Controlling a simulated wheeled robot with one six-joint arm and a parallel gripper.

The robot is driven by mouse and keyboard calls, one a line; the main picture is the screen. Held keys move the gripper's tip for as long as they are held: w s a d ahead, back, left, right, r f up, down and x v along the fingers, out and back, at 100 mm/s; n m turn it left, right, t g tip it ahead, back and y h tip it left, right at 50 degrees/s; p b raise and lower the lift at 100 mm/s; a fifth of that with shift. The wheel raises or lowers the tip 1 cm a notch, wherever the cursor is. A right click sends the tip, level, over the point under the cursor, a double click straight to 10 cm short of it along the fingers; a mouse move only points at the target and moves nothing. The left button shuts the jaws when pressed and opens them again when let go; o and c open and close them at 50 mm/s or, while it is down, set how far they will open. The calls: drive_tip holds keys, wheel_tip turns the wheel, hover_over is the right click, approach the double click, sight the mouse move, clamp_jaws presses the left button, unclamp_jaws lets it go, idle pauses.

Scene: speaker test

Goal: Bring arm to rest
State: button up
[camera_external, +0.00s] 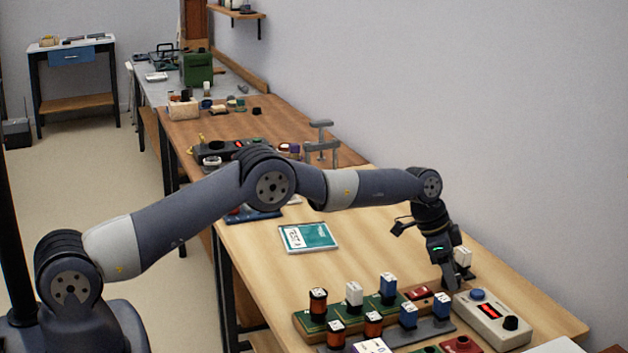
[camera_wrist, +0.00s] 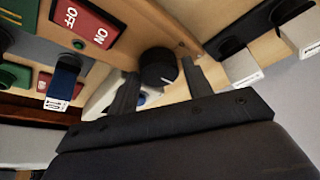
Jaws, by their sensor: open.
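My arm reaches from the lower left over the light wooden bench (camera_external: 262,250). My gripper (camera_external: 447,284) points down at the bench's right side, close behind the grey meter box (camera_external: 485,325) and beside a white block (camera_external: 463,256). In the wrist view my gripper's two fingers (camera_wrist: 162,90) stand apart with a black knob (camera_wrist: 158,66) seen between them. I cannot tell whether the fingers touch anything. A red OFF/ON switch (camera_wrist: 86,22) shows at the upper left of the wrist view; a red switch also shows in the external view (camera_external: 418,293).
Several components stand in the green and grey racks, including a copper coil (camera_external: 318,301) and a blue block (camera_external: 388,285). A teal booklet (camera_external: 309,237) lies flat behind them. Grey clamps (camera_external: 321,145) stand farther back. The wall (camera_external: 480,90) runs along the right.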

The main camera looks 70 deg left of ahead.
drive_tip(key=shift+f, duration=0.1)
idle(0.6)
drive_tip(key=b+v, duration=0.2)
drive_tip(key=v, duration=0.9)
drive_tip(key=shift+m, duration=0.3)
drive_tip(key=p+x, duration=0.1)
drive_tip(key=x, duration=0.9)
drive_tip(key=shift+w+d+f+p, duration=0.1)
drive_tip(key=shift+w+f+p, duration=0.05)
drive_tip(key=shift+f+p, duration=0.2)
drive_tip(key=n+y+p, duration=0.1)
drive_tip(key=n+p, duration=0.1)
drive_tip(key=n, duration=0.1)
drive_tip(key=shift+d+r, duration=0.1)
drive_tip(key=shift+r, duration=0.05)
drive_tip(key=b+v, duration=0.2)
drive_tip(key=v, duration=0.8)
drive_tip(key=shift+w+a+f+m+g+h, duration=0.2)
drive_tip(key=shift+w+f+m+h, duration=0.15)
drive_tip(key=shift+f+m, duration=0.55)
drive_tip(key=shift+w+a+f+m+g+h, duration=0.15)
drive_tip(key=shift+w+f+m+h, duration=0.15)
drive_tip(key=shift+f+m, duration=0.6)
drive_tip(key=shift+w+a+f+m+g+h, duration=0.2)
drive_tip(key=shift+w+f+m+h, duration=0.25)
drive_tip(key=shift+m, duration=0.65)
drive_tip(key=shift+o, duration=0.4)
drive_tip(key=shift+s, duration=0.1)
